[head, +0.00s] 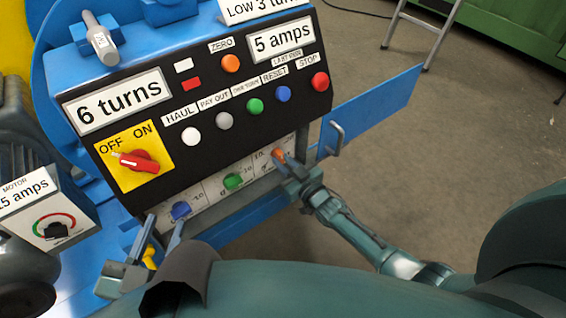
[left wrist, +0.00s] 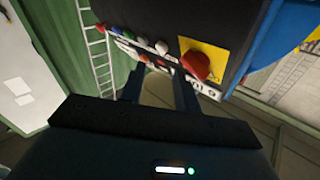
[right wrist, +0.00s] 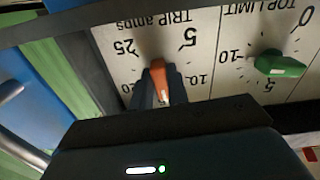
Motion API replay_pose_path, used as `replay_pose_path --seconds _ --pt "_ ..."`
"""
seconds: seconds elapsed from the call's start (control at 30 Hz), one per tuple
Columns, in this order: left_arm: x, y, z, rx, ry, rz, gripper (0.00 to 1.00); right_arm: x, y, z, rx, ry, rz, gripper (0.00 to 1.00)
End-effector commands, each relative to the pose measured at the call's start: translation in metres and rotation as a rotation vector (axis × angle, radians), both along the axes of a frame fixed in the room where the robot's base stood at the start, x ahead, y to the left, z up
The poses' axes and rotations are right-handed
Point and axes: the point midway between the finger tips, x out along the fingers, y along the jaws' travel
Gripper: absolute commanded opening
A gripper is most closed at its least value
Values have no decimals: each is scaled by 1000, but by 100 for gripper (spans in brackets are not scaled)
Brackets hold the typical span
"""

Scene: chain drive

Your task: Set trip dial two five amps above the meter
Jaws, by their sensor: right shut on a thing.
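The trip dial is an orange knob (head: 278,154) at the right end of the white lower panel. In the right wrist view the knob (right wrist: 159,72) stands between the printed 25 and 5, above the 20 and 10; its exact pointing is partly hidden. My right gripper (head: 291,168) is shut on it. A display reading "5 amps" (head: 282,40) is on the black panel. A motor plate (head: 28,190), its number cut at the edge, stands above a small meter (head: 58,228). My left gripper (head: 164,228) is open and empty near the blue knob (head: 181,210).
A green knob (head: 233,181) is beside the trip dial. Coloured buttons and a red OFF/ON switch (head: 140,160) sit above on the black panel. A blue panel with a handle (head: 336,138) juts out at right. Floor is clear on the right, with a ladder (head: 425,30) behind.

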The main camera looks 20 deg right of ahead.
Motion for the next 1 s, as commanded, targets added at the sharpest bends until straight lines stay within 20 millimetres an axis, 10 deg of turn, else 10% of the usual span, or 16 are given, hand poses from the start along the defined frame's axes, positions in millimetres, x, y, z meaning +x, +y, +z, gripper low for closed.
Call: replay_pose_path --seconds 1.0 --pt "-3 -6 0 -9 -95 -34 32 2 -6 4 -861 -316 -1 0"
